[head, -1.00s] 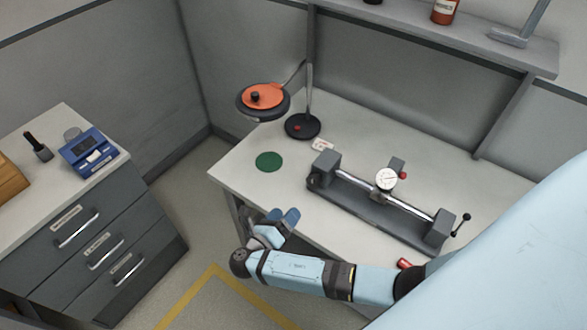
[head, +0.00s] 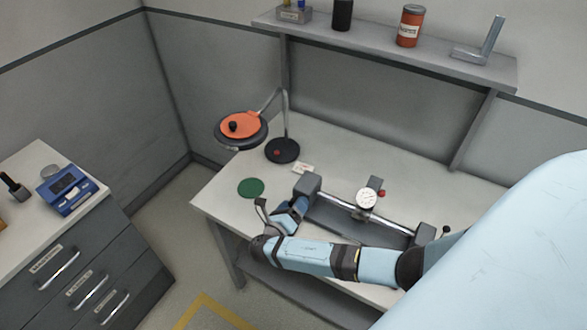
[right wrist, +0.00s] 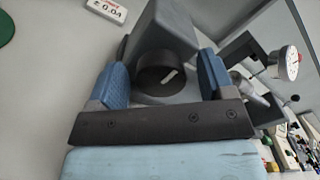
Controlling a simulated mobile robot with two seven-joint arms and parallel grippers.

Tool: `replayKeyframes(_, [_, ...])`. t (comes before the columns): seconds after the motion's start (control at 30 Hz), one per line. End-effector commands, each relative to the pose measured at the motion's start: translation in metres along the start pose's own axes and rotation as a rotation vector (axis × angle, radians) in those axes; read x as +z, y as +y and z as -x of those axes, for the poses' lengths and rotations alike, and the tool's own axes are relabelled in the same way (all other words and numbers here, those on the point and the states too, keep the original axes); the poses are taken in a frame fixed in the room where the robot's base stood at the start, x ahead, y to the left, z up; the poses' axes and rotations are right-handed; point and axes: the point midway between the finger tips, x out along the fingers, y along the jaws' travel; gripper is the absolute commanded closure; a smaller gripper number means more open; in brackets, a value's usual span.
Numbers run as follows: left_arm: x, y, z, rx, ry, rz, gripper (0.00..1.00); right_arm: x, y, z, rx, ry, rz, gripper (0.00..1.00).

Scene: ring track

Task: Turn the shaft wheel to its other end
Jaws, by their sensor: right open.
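The bench fixture has a bright shaft (head: 392,225) between two grey end blocks, with a dial gauge (head: 366,199) over it. The shaft wheel (right wrist: 152,70) shows in the right wrist view as a dark round knob with a white mark, at the face of the left end block (right wrist: 172,32). My right gripper (head: 283,212) is at the left end of the fixture and hides the wheel in the head view. In the right wrist view, its open blue fingers (right wrist: 163,82) stand on either side of the wheel; I cannot tell whether they touch it. My left gripper is not in view.
A green disc (head: 251,187), a small white tag (head: 303,168) and a black stand (head: 283,150) with an orange-topped disc (head: 240,125) are left of the fixture. A shelf (head: 440,66) runs above the bench. A drawer cabinet (head: 75,250) stands at left.

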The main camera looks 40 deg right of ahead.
Motion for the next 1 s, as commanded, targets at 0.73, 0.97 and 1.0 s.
replayKeyframes(0.73, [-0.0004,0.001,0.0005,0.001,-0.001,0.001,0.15,-0.0003,-0.0001,0.0,0.001,0.001,-0.02,0.74])
replayKeyframes(0.97, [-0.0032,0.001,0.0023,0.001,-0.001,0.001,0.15,-0.0003,-0.0009,0.0002,0.001,0.003,-0.124,0.74])
replayKeyframes(1.0, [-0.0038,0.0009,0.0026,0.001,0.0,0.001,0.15,-0.0003,-0.001,0.0003,0.001,0.003,-0.152,0.74])
